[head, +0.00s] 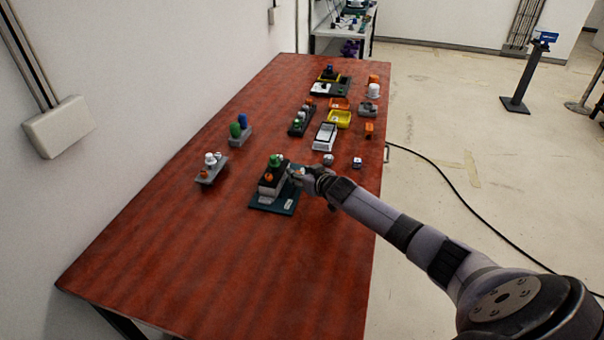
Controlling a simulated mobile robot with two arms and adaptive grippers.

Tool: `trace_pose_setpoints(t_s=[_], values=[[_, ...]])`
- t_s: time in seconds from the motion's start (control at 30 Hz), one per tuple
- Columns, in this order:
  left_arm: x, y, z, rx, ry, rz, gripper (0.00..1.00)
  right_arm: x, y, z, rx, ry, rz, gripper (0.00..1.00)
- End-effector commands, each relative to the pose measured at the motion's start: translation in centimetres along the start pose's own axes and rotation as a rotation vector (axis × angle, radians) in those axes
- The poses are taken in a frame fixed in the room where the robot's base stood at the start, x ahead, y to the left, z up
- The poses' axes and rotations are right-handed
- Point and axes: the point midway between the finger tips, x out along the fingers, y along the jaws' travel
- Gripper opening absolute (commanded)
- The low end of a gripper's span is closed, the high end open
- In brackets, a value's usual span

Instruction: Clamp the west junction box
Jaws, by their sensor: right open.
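A dark box-like unit (268,185) with a green part on top and an orange part at its side stands on a teal base plate (262,204) on the red table. It may be the west junction box; no label that I can read confirms this. My right gripper (297,173) is open at the right side of this unit, very close to it. I cannot tell whether the fingers touch it, and they are small in the view. A grey wall box (58,126) with conduits is on the left wall. My left gripper is out of view.
On the red table (200,270) stand a grey base with white knobs (211,173), a holder with green and blue parts (240,134), a white tray (325,137) and a yellow bin (340,119). The near part of the table is clear. A black cable (450,180) lies on the floor.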

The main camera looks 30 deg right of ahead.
Motion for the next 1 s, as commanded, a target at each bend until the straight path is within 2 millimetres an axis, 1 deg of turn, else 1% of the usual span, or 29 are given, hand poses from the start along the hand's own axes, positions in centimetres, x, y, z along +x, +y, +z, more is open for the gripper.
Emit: trace_pose_setpoints(t_s=[0.13, 0.27, 0.37, 0.7, 0.83, 1.0], values=[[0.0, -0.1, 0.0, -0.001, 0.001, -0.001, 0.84, -0.3, 0.0, 0.1, 0.0, -0.002, -0.001, 0.42], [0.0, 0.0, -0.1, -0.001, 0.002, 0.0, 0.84, -1.4, -0.1, 0.2, 0.0, -0.002, -0.002, 0.42], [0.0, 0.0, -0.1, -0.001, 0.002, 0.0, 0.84, -2.9, -0.1, 0.2, -0.001, -0.002, -0.002, 0.42], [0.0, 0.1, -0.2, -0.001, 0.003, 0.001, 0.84, -8.7, 0.0, 0.1, -0.002, -0.001, -0.001, 0.42], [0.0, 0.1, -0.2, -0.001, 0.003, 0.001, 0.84, -10.4, 0.0, 0.1, -0.001, -0.002, 0.0, 0.42], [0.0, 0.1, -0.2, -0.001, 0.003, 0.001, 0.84, -11.7, 0.0, 0.0, -0.001, 0.0, 0.001, 0.42]])
